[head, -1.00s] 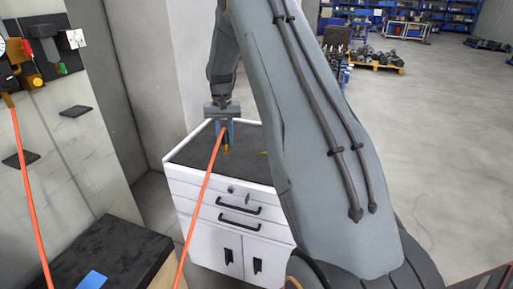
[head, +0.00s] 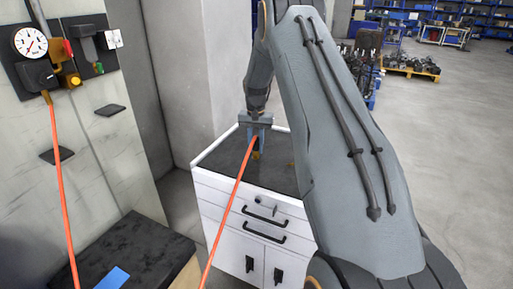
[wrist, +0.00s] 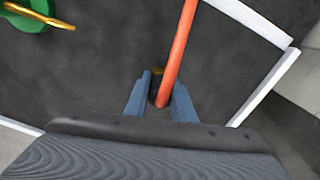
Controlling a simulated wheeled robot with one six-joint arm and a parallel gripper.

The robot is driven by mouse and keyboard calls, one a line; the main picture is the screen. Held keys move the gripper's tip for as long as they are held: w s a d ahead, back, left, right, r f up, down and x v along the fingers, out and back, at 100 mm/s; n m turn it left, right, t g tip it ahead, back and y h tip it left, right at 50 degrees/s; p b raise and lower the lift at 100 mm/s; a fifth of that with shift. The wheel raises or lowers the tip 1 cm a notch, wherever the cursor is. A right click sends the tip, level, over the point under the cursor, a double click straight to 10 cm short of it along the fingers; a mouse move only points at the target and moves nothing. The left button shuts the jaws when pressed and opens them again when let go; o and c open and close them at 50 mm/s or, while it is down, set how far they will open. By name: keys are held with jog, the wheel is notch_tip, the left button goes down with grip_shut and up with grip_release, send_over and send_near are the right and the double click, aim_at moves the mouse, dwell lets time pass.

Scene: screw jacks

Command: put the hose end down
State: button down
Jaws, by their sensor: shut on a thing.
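My gripper (head: 259,136) is over the dark top of the white cabinet and points down. Its blue fingers (wrist: 160,100) are shut on the hose end (wrist: 158,94), a dark piece with a brassy tip. The brassy tip (head: 256,155) shows just below the fingers in the head view. I cannot tell whether it touches the cabinet top. The orange hose (head: 228,211) runs from the gripper down past the front of the cabinet. The white cabinet (head: 239,223) has drawers and doors with black handles, and a raised white rim (wrist: 262,95) around its dark top.
A green and brass part (wrist: 30,14) lies on the cabinet top. A wall panel with a gauge (head: 31,41) stands at the left, with another orange hose hanging. A dark block with a blue patch (head: 113,279) is at the lower left. Open floor lies to the right.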

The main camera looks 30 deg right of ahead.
jog(key=shift+f, duration=0.65)
jog(key=shift+f, duration=0.1)
jog(key=c, duration=1.5)
grip_release()
